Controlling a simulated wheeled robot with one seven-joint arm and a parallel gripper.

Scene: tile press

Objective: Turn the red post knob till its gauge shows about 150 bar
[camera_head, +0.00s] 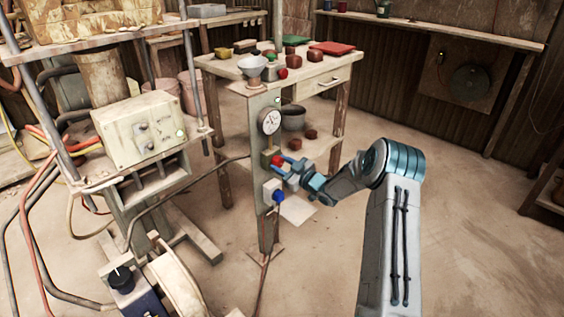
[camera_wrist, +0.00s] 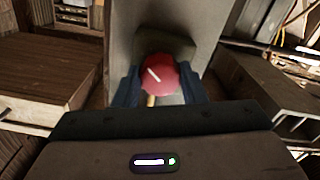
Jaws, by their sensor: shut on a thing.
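The red post knob (camera_head: 277,160) sits on the side of a grey upright post (camera_head: 267,205), below a round white gauge (camera_head: 270,121). The gauge's needle is too small to read. My gripper (camera_head: 283,163) reaches the knob from the right. In the wrist view the red knob (camera_wrist: 160,76) is between my two dark fingers (camera_wrist: 160,88), which are shut on it. A white line shows on the knob's face, tilted from upper left to lower right.
A blue knob (camera_head: 278,196) on a white box is lower on the same post. A wooden table (camera_head: 240,72) with bowls and several small blocks stands behind. A press with a control box (camera_head: 137,133) and hoses is at left. The floor (camera_head: 470,220) at right is clear.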

